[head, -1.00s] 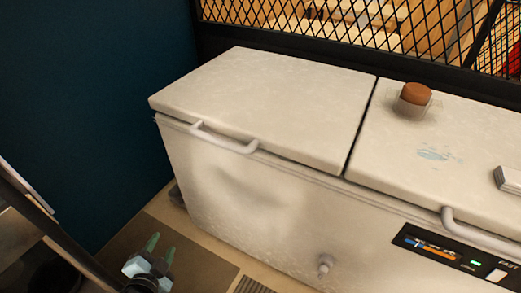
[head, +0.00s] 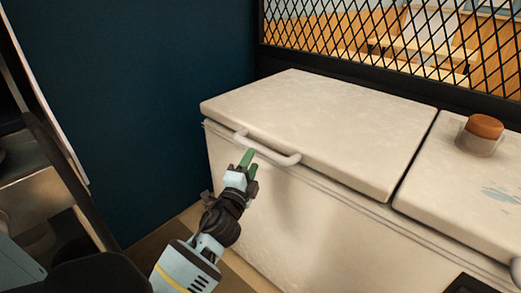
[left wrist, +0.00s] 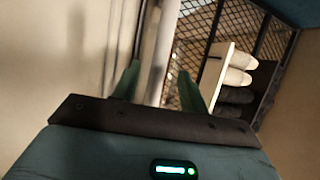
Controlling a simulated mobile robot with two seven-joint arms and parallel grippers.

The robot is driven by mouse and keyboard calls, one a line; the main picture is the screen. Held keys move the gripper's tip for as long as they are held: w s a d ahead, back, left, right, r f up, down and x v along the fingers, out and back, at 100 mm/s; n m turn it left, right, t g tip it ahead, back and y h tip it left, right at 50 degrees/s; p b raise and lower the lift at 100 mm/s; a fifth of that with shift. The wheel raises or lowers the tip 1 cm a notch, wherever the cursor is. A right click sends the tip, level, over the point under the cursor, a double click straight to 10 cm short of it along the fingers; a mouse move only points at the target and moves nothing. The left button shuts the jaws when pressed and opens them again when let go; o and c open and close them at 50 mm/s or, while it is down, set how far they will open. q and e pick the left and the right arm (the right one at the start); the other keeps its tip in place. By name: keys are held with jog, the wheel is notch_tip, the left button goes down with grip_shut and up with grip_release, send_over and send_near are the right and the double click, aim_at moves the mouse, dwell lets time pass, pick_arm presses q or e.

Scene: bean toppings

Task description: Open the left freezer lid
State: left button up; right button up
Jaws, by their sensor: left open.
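The white chest freezer (head: 290,215) has its left lid (head: 320,125) shut. A white bar handle (head: 278,156) runs along the front edge of that lid. My left gripper (head: 250,162), with green fingers, is open and at the left part of the handle. In the left wrist view its two fingers (left wrist: 158,88) stand apart, with a pale upright bar between and beyond them. I cannot tell whether they touch the handle. My right gripper is not in view.
A jar with an orange-brown lid (head: 485,127) stands on the freezer's right lid (head: 450,185). A dark blue wall (head: 140,90) is at the left, and black wire mesh (head: 400,45) is behind. In the left wrist view, shoes (left wrist: 238,78) sit on a shelf.

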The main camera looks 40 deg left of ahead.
aim_at(257, 152)
pick_arm(q)
jog(key=shift+x, duration=3.1)
jog(key=shift+c, duration=0.4)
grip_shut()
